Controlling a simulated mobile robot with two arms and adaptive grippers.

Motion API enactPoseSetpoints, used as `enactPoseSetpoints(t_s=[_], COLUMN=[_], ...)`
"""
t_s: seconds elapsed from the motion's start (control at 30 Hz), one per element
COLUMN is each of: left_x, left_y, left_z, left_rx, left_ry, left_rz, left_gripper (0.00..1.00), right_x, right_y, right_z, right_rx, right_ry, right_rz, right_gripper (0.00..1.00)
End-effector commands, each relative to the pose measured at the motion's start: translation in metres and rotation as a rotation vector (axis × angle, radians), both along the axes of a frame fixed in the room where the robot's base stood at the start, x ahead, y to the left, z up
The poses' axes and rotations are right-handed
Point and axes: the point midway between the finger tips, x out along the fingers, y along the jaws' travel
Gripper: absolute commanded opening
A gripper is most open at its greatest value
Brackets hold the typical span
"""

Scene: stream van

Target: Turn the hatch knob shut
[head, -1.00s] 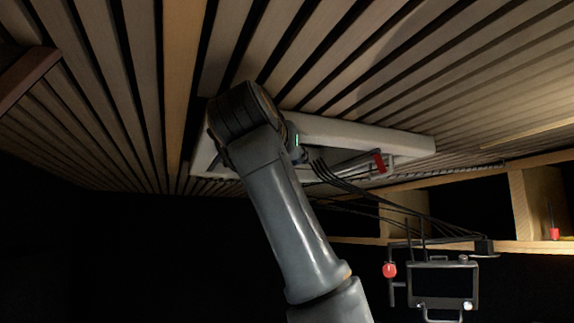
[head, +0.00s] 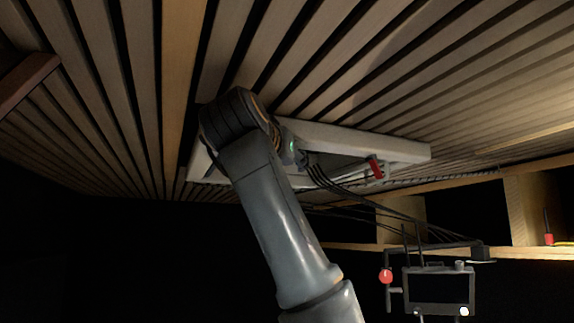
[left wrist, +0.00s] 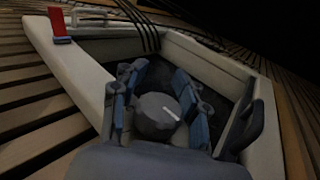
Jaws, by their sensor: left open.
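The hatch (head: 365,141) is a pale frame set in the slatted ceiling. In the left wrist view its pale rim (left wrist: 75,75) surrounds a dark recess. The round grey hatch knob (left wrist: 155,122) has a white line on its face, which slants in this view. My left gripper (left wrist: 160,106) is open, with its blue-padded fingers on both sides of the knob. I cannot tell whether the pads touch it. In the head view my left arm hides the knob and the fingers. My right gripper is not in view.
A red-tipped latch or handle (head: 376,168) sits on the hatch frame's right part. Several dark cables run from near my wrist to the right. A monitor (head: 438,290) with a red ball-like part beside it hangs at the lower right, below wooden shelving (head: 522,210).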

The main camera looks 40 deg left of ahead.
Motion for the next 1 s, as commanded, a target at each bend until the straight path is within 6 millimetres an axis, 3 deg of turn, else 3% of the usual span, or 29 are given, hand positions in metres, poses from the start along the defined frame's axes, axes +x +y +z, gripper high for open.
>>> enactPoseSetpoints(t_s=[0.17, 0.6, 0.8, 1.0], left_x=[-0.016, -0.096, -0.11, -0.111], left_y=[-0.007, -0.041, -0.047, -0.048], left_z=[0.001, 0.001, 0.0, 0.0], left_rx=[0.001, 0.001, 0.0, 0.001], left_ry=[-0.004, -0.004, -0.001, 0.0], left_rz=[0.001, 0.0, 0.0, 0.0], left_gripper=[0.41, 0.41, 0.41, 0.41], right_x=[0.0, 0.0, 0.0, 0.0], right_y=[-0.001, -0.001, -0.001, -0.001], right_z=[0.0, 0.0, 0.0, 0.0], right_rx=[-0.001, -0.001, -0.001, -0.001], right_ry=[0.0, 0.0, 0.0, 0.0], right_rz=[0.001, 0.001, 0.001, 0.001], right_gripper=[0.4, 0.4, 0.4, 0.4])
